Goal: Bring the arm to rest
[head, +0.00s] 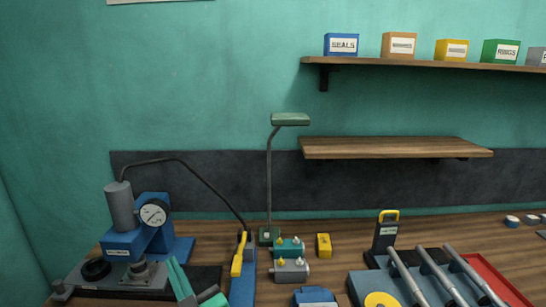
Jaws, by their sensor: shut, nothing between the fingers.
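My gripper and arm are not clearly in view in the head view. The view shows a wooden workbench (330,217) along a teal wall, with tools and parts on it. Green and grey bar-like pieces (180,280) show at the bottom edge, partly cut off, and I cannot tell what they belong to.
At the left stands a blue press with a round gauge (154,212), its hose running to a blue tool with a yellow lever (238,255). A green lamp (290,119) rises mid-bench. Grey rods (436,272) and a red tray (497,280) lie right. An empty shelf (395,147) hangs above.

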